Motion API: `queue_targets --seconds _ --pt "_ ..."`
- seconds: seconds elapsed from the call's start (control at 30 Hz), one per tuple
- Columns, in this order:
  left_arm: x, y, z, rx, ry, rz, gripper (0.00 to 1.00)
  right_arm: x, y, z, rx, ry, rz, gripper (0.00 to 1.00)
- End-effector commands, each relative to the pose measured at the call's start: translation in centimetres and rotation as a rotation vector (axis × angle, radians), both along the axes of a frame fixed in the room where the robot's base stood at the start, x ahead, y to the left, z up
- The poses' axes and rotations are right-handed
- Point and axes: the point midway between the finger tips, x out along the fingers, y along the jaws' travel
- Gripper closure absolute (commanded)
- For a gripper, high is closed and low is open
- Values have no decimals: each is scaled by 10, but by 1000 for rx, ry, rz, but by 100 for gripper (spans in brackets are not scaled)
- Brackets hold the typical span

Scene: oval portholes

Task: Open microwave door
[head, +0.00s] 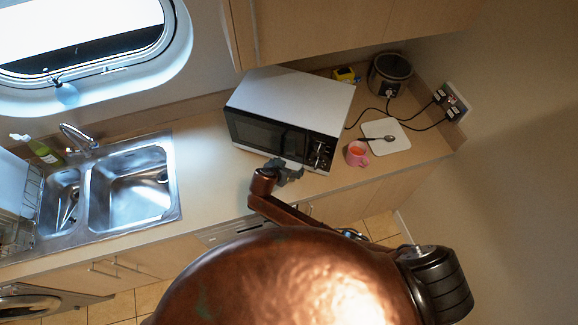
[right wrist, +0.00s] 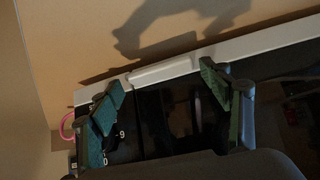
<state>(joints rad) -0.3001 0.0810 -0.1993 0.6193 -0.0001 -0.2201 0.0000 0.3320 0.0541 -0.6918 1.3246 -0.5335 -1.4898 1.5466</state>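The microwave (head: 290,95) stands on the counter with a light top, a dark front door (head: 262,131) and a control panel at its right end. The door looks shut. My right gripper (head: 284,170) is at the lower front of the microwave, close to where door and panel meet. In the right wrist view its two green-padded fingers are spread (right wrist: 164,88), with the dark microwave front (right wrist: 165,120) and a pale raised strip (right wrist: 165,70) on its edge between them. Nothing seems gripped; I cannot tell whether a finger touches. My left gripper is out of view.
A pink mug (head: 357,154) and a white board (head: 386,136) with a spoon stand right of the microwave. A dark round cooker (head: 389,74) is behind them, with cables to wall sockets. A steel sink (head: 130,188) lies to the left.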

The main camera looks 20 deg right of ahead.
Motion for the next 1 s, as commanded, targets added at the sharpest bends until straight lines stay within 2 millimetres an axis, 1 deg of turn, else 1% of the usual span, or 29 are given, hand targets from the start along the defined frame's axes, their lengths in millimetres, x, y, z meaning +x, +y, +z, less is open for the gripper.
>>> queue_targets --seconds 0.03,0.07,0.7,0.87,1.0 --pt "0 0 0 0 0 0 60 0 0 0 0 0 0 34" --pt "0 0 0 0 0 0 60 0 0 0 0 0 0 36" --pt "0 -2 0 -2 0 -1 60 0 1 0 1 0 1 80" --pt "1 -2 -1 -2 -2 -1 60 0 0 0 2 0 -6 82" --pt "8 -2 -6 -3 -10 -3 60 2 -3 -1 3 0 -41 82"
